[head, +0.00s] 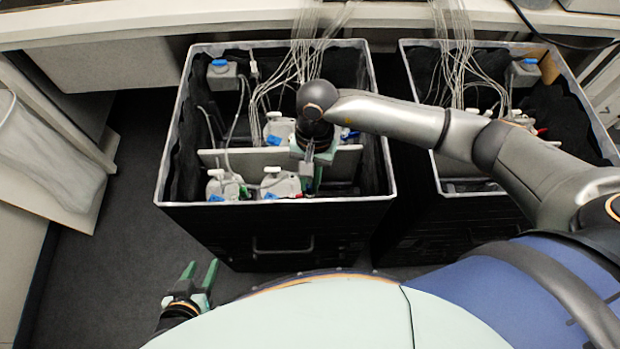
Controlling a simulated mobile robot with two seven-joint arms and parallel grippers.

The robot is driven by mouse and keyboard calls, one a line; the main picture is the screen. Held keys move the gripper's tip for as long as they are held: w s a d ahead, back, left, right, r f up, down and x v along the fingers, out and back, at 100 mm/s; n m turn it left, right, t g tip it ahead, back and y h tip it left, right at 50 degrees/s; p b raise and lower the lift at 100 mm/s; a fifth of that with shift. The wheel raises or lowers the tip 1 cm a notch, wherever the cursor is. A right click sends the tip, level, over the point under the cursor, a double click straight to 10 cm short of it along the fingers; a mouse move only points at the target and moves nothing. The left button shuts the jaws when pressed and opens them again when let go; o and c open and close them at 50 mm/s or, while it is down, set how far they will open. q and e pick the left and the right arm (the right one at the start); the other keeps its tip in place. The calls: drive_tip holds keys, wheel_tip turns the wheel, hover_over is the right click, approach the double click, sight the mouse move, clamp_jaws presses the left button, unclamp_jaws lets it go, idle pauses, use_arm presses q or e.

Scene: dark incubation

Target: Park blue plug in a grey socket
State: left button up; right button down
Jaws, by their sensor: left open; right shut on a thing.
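My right gripper (314,172) reaches down into the left black box (170,203), close to its light divider (345,163). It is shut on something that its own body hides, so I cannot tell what. Small blue pieces that look like plugs show by the grey-white units, one behind the divider (272,140) and two in front, at left (216,197) and middle (270,196). I cannot make out a grey socket with certainty. My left gripper (199,270) is open and empty, low outside the box, above the floor.
A second black box (402,60) stands to the right, partly behind my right arm. Bundles of thin pale cables (455,50) hang into both boxes. Blue-topped grey units sit at the back of the left (221,70) and right (525,72) boxes. Dark floor (130,215) lies clear at left.

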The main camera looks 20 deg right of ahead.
drive_tip(key=shift+f+b, duration=0.5)
drive_tip(key=c, duration=0.8)
unclamp_jaws()
drive_tip(key=shift+o, duration=0.2)
drive_tip(key=shift+r, duration=0.1)
drive_tip(key=v, duration=1.2)
drive_tip(key=shift+r+b, duration=0.25)
drive_tip(key=shift+b, duration=0.15)
drive_tip(key=shift+s, duration=0.15)
